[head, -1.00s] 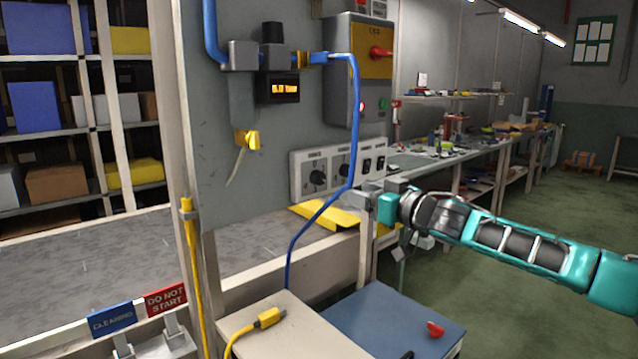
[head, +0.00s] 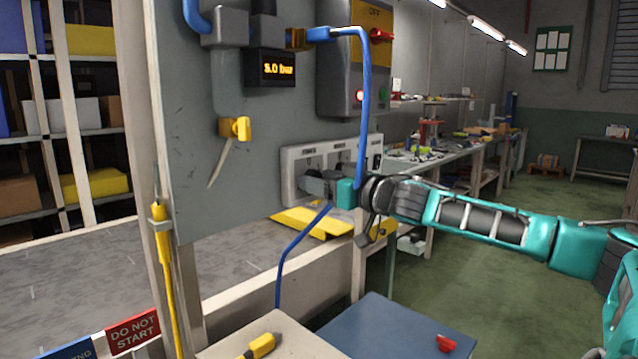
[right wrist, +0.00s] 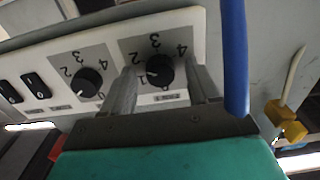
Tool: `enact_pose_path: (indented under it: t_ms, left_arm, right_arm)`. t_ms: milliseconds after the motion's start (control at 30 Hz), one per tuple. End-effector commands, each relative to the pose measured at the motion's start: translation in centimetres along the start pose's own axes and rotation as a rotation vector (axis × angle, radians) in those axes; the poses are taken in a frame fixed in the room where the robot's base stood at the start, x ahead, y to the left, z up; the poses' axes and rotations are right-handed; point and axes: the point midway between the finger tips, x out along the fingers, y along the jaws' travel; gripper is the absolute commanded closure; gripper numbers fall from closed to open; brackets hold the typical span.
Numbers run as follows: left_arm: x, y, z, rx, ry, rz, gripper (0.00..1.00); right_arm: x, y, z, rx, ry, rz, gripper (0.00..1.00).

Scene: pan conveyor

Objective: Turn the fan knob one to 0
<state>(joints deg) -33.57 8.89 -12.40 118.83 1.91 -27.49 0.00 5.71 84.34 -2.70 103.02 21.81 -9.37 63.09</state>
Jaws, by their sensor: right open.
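A white control panel (head: 290,165) on the grey wall carries two black dial knobs. The right wrist view shows both: the knob nearer the blue hose (right wrist: 158,72) and the other knob (right wrist: 86,82), each on a grey plate with numbers. Their small labels are too blurred to tell which is fan knob one. My right gripper (head: 312,182) is open at the panel; in the right wrist view its fingers (right wrist: 164,76) stand on either side of the knob nearer the hose, with gaps visible. In the head view the gripper hides that knob. My left gripper is out of view.
A blue hose (head: 362,100) hangs close to my right gripper. A yellow plate (head: 315,223) lies below the panel. Black rocker switches (right wrist: 35,87) sit beside the knobs. A blue-topped cabinet (head: 385,335) stands in front.

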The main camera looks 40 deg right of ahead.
Motion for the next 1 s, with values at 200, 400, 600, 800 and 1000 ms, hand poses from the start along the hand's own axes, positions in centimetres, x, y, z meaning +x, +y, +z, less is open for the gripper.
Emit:
enact_pose_path:
  t_ms: [200, 400, 600, 800, 1000]
  left_arm:
    - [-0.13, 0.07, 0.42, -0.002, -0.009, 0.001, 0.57]
    - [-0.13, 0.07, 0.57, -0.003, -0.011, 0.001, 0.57]
    - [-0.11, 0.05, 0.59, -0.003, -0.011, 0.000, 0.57]
    - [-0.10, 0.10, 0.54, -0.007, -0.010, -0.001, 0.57]
    - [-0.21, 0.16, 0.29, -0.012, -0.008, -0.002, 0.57]
  right_arm:
    - [0.00, -0.01, 0.01, 0.000, 0.000, 0.000, 0.49]
    - [0.00, -0.01, 0.02, 0.000, 0.000, 0.000, 0.69]
    - [0.00, -0.01, 0.03, 0.000, 0.000, 0.000, 0.88]
    - [0.00, 0.00, 0.02, -0.003, 0.000, 0.000, 0.96]
    - [0.01, 0.01, -0.05, -0.042, 0.000, 0.000, 0.96]
